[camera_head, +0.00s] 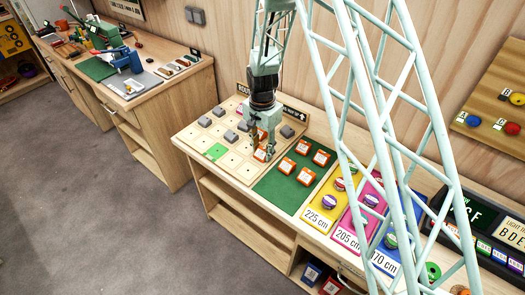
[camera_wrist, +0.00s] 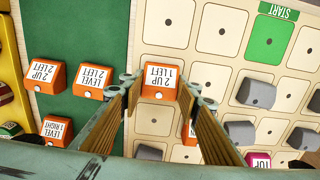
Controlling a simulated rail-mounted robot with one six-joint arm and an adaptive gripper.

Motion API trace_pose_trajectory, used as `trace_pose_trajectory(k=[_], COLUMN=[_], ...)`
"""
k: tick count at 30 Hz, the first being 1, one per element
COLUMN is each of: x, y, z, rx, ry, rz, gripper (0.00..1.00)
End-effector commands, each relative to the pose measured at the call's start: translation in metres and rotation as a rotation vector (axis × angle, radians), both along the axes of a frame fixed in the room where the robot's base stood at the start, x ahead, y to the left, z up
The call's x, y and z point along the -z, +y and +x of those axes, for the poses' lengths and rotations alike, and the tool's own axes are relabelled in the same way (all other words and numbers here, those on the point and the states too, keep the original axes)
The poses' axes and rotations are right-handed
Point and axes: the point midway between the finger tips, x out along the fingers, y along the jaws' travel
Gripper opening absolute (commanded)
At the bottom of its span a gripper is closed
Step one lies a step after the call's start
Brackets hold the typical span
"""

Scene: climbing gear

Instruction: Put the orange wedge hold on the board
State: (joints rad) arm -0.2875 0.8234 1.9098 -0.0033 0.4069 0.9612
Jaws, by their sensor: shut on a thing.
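My gripper (camera_head: 262,147) is shut on an orange wedge hold (camera_wrist: 160,78) with a white label reading "2 UP 1 LEFT". In the wrist view the wedge sits between the fingertips (camera_wrist: 163,92). It is over a pale cell at the edge of the board (camera_head: 243,171) beside the green mat (camera_head: 271,188). I cannot tell whether it touches the board. The board has dotted square cells, several grey wedges (camera_wrist: 256,92) and a green START cell (camera_wrist: 270,38). A second orange wedge (camera_wrist: 188,132) is partly hidden behind a finger.
Several orange wedges (camera_head: 305,176) lie on the green mat, including "LEVEL 2 LEFT" (camera_wrist: 100,77) and "2 UP 2 LEFT" (camera_wrist: 45,75). Yellow (camera_head: 322,203), pink and blue panels with round holds lie to the right. A pale lattice structure crosses the head view in front of them.

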Motion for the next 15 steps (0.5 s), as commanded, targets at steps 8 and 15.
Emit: trace_pose_trajectory(k=[8, 15], x=[0.0025, 0.0030], y=[0.0000, 0.0000], z=[-0.0001, -0.0001], rx=[0.000, 0.000], ry=[0.000, 0.000], rz=[0.000, 0.000], gripper=[0.20, 0.44])
